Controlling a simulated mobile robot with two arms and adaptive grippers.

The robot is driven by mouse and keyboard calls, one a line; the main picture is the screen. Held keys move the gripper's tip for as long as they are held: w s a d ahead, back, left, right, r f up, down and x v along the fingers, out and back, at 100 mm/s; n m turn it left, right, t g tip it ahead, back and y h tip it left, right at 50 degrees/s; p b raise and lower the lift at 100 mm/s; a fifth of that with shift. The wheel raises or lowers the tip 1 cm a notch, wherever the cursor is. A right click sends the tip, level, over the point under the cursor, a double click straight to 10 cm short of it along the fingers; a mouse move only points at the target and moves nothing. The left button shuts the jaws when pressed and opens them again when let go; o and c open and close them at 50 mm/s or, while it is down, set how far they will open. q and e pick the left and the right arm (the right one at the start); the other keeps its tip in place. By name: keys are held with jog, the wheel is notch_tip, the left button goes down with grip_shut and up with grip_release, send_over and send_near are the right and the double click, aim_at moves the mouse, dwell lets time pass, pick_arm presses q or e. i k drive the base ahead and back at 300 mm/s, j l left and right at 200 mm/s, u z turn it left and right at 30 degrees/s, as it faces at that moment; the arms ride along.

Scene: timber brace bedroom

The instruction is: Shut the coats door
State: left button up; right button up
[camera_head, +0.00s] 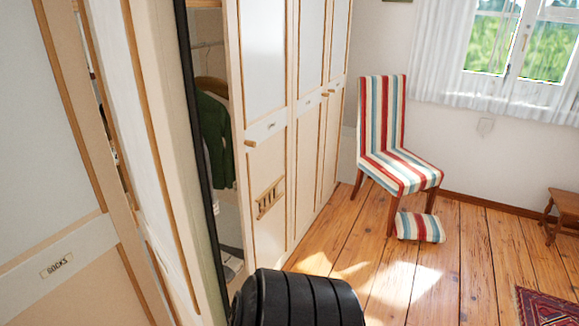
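A cream wardrobe with timber trim stands along the left. One compartment is open, with a dark green coat (214,135) on a wooden hanger inside. Left of this opening a pale door-like panel (140,130) with a black upright strip along its edge stands at an angle. It looks like the open door, but I see no readable "coats" label on it. The door right of the opening (266,60) lies in line with the wardrobe front; its small label is too blurred to read. Neither gripper's fingers are visible.
A labelled panel (50,130), reading perhaps "socks" or "books", fills the far left. A striped chair (385,120) stands beyond the wardrobe, with a striped cushion (420,227) on the floor. A wooden stool (566,205) and red rug (548,307) are right.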

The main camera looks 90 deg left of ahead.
aim_at(139, 51)
jog(key=k+u, duration=0.15)
jog(key=u, duration=3.3)
jog(key=k+j, duration=0.15)
jog(key=j, duration=0.25)
